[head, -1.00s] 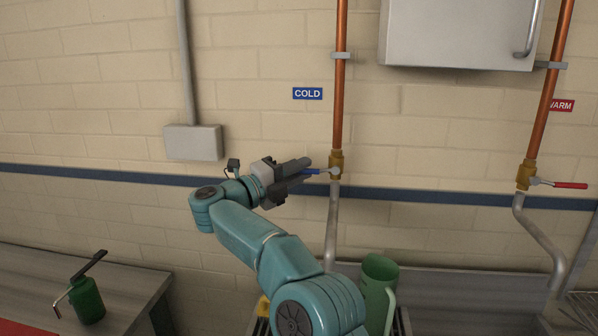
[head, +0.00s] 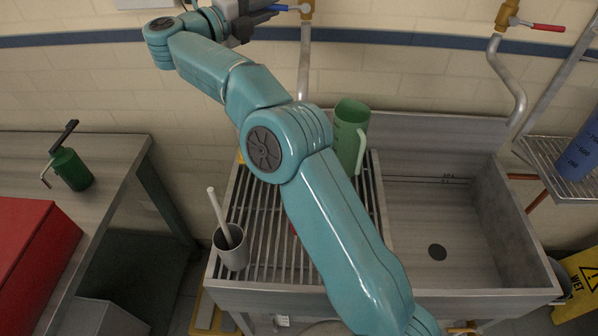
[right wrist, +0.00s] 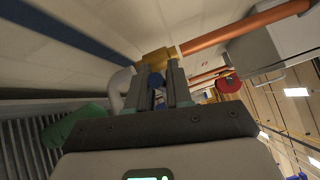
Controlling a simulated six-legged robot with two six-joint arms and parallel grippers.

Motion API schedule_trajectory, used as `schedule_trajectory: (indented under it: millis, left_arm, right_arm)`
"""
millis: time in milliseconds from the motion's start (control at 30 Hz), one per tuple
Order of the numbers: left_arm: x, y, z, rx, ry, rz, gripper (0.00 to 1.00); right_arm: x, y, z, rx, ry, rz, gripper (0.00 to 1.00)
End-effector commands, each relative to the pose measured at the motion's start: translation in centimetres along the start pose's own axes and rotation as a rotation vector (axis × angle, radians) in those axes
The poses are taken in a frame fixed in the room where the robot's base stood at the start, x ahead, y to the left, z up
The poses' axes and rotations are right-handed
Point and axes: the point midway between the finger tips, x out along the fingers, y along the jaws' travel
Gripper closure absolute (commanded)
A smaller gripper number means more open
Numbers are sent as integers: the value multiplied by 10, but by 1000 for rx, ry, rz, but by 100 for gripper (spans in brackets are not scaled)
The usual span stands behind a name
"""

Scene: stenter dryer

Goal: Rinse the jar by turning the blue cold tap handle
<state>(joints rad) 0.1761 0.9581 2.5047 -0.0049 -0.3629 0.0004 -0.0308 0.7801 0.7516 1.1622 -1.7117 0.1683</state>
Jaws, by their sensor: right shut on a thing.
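The blue cold tap handle (head: 281,8) shows at the top edge of the head view, sticking out left from its brass valve (head: 307,11). My right gripper (head: 264,12) reaches it from the left and is partly cut off there. In the right wrist view the fingers (right wrist: 157,92) are shut on the blue handle (right wrist: 155,80), in front of the brass valve (right wrist: 154,63). A green jug-like jar (head: 350,137) with a handle stands upright at the back of the sink unit, right of the cold pipe. My left gripper is not in view.
The slatted drainer (head: 262,235) holds a grey cup (head: 231,249) with a white rod. The sink basin (head: 420,215) at right is empty. A red-handled warm tap (head: 540,26) is at upper right. A bench (head: 110,160) with a green dispenser (head: 72,169) stands left.

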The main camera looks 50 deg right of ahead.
Motion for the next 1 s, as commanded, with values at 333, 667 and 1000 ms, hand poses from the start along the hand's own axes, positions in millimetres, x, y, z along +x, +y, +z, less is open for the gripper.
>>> schedule_trajectory:
  millis: [333, 667, 1000]
  left_arm:
    - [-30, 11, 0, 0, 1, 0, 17]
    - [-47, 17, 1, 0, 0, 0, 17]
    - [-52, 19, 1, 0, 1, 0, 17]
  right_arm:
    - [4, -22, 2, 170, 47, 166, 100]
    - [11, -41, 1, 291, 80, 281, 100]
    - [16, -46, -3, 420, 117, 416, 100]
